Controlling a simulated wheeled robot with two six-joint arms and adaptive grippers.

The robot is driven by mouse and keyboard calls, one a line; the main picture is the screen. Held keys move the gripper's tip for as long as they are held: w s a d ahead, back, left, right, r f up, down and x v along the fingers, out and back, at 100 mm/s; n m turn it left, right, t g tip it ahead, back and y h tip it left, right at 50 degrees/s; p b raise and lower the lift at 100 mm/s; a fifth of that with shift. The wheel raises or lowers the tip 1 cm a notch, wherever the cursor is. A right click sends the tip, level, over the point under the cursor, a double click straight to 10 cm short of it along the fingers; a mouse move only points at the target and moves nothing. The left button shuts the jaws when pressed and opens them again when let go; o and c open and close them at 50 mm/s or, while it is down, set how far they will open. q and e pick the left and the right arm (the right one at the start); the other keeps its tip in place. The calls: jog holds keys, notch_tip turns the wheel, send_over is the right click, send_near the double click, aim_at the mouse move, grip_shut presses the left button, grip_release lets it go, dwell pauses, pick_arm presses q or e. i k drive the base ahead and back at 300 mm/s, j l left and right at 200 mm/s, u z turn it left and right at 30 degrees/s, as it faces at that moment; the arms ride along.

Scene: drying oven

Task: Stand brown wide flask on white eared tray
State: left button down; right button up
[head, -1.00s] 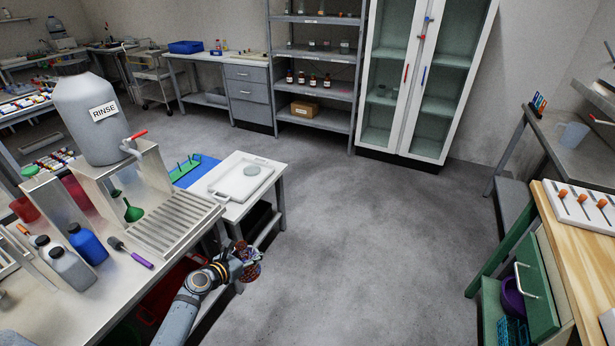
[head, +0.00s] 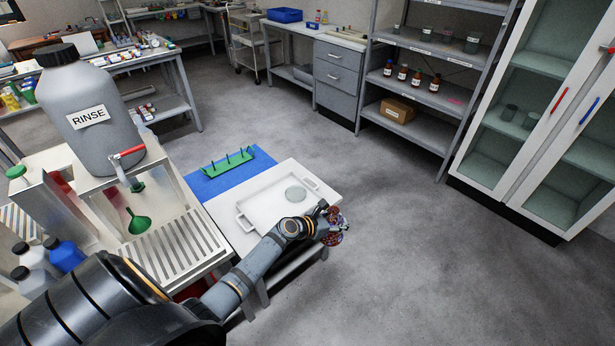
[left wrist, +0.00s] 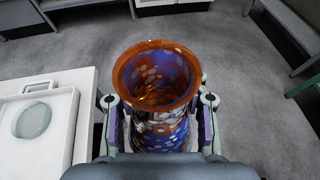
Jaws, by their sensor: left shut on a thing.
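The brown wide flask (head: 335,238) has a wide round mouth with a brown rim and a speckled purple, white and brown body. My left gripper (head: 326,219) is shut on it, just off the right edge of the white table. In the left wrist view the flask (left wrist: 157,85) is between the two fingers (left wrist: 158,110), its open mouth toward the camera. The white eared tray (head: 262,215) lies on the table with a handle at each end. It also shows at the left of the left wrist view (left wrist: 55,125). My right gripper is out of view.
A grey-green disc (head: 295,194) lies on the tray. A blue mat (head: 215,184) with a green peg rack (head: 229,162) is beside the tray. The rinse jug (head: 90,110) stands over a metal drain rack (head: 178,248) at left. Open floor is to the right.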

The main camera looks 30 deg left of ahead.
aim_at(267, 213)
jog(key=i+l+u, duration=0.1)
jog(key=i, duration=1.8)
jog(key=u, duration=2.2)
